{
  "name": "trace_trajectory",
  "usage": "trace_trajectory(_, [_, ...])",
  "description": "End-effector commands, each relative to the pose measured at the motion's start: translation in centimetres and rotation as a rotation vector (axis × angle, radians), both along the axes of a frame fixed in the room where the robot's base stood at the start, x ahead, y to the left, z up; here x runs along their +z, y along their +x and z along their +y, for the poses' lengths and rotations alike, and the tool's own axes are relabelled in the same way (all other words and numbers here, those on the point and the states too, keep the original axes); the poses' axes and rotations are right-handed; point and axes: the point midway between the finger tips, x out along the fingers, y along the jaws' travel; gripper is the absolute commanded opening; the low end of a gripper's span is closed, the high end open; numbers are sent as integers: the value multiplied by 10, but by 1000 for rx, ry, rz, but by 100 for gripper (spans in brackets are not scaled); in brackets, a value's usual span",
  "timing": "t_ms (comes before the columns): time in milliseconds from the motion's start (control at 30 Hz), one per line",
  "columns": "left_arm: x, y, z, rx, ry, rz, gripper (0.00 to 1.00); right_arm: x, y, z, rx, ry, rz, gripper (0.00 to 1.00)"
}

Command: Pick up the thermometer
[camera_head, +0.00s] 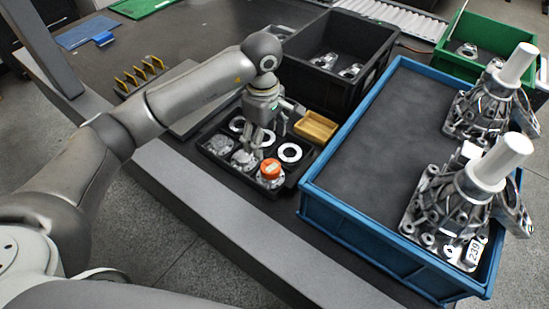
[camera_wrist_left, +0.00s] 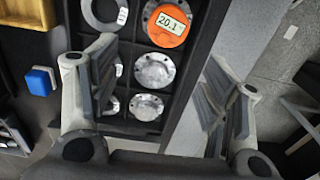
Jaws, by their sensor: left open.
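The thermometer (camera_head: 271,169) is an orange round piece in the front right corner of a black tray (camera_head: 290,184), sitting on a metal part. In the left wrist view the thermometer (camera_wrist_left: 167,24) shows a white display reading 20.1, near the top edge between and beyond my fingers. My left gripper (camera_head: 264,143) is open and empty, pointing down above the tray, just behind and left of the thermometer. In the left wrist view its fingers (camera_wrist_left: 160,62) stand wide apart over the tray, with metal discs between them. My right gripper is not in view.
A blue crate (camera_head: 345,212) with large metal castings stands close on the right. A black bin (camera_head: 345,50) is behind the tray, with a small yellow box (camera_head: 316,127) nearer. A green bin (camera_head: 455,30) is at the back right. A blue block (camera_wrist_left: 40,80) lies beside the tray.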

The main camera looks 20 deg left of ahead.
Motion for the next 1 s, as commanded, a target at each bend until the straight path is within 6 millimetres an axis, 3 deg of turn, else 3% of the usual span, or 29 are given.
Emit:
trace_trajectory(200, [-35, -1, -1, 0, -1, 4, 70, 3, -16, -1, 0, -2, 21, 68])
trace_trajectory(367, [-47, -1, -1, -1, -2, 2, 70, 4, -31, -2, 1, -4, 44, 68])
trace_trajectory(700, [-91, -3, -4, 0, -1, 3, 70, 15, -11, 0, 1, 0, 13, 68])
trace_trajectory(1000, [-98, -2, -4, -1, -1, -1, 70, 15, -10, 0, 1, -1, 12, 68])
